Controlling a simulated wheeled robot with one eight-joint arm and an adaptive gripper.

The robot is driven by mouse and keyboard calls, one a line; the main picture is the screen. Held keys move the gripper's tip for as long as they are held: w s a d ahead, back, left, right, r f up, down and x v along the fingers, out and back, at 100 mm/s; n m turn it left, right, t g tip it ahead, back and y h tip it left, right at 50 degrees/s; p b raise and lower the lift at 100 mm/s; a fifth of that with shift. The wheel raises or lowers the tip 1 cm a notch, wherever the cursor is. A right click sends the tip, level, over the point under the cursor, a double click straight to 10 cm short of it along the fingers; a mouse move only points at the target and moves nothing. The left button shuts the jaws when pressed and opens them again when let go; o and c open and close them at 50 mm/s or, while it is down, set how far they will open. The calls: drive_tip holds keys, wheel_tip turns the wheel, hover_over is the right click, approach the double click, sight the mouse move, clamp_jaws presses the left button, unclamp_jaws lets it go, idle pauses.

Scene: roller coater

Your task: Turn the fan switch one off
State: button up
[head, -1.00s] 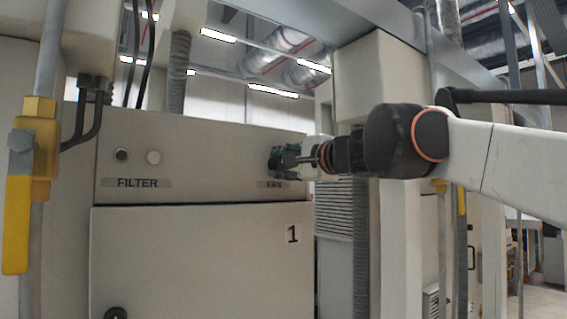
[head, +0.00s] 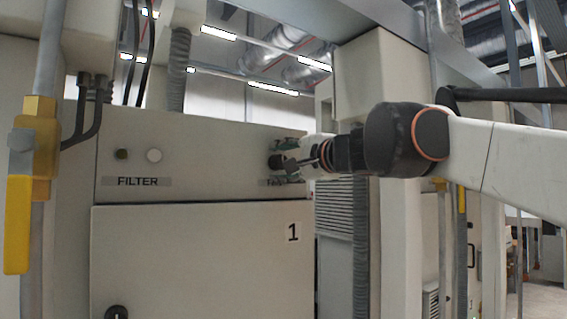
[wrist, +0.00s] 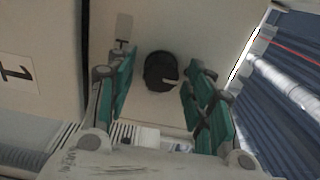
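The fan switch is a round black knob (wrist: 161,70) on the cream panel, with a pale mark at its lower right in the wrist view. In the head view the dark knob (head: 275,161) shows just left of my gripper. My gripper (head: 288,157) is open, its green-padded fingers spread. In the wrist view the fingers of my gripper (wrist: 159,78) stand on both sides of the knob with gaps; I see no contact. The FAN label (head: 268,183) is mostly hidden by the gripper.
A FILTER label (head: 137,181) sits under a dark round control (head: 121,154) and a white round one (head: 154,155). A cabinet door marked 1 (head: 200,260) is below. A yellow valve handle (head: 17,225) is at the far left.

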drive_tip(key=v, duration=1.2)
idle(0.5)
drive_tip(key=s+f+n+g+h+b, duration=0.1)
drive_tip(key=s+f+n+g+b, duration=0.2)
drive_tip(key=f+b, duration=1.15)
drive_tip(key=s+f+n+g+h+b, duration=0.2)
drive_tip(key=s+f+n, duration=0.25)
drive_tip(key=f, duration=2.35)
drive_tip(key=s+d+f+n+g+h+b, duration=0.1)
drive_tip(key=s+d+f+b, duration=0.3)
drive_tip(key=f, duration=1)
drive_tip(key=s+d+f+n+g+h+b, duration=0.1)
drive_tip(key=s+d+f+h+b, duration=0.2)
drive_tip(key=f+b, duration=0.4)
drive_tip(key=s+d+f+n+g+h+b, duration=0.1)
drive_tip(key=s+d+f+h+b, duration=0.2)
drive_tip(key=f, duration=1.9)
drive_tip(key=s+d+b, duration=0.2)
drive_tip(key=s, duration=0.2)
drive_tip(key=shift+d+b, duration=0.3)
drive_tip(key=shift+d, duration=0.05)
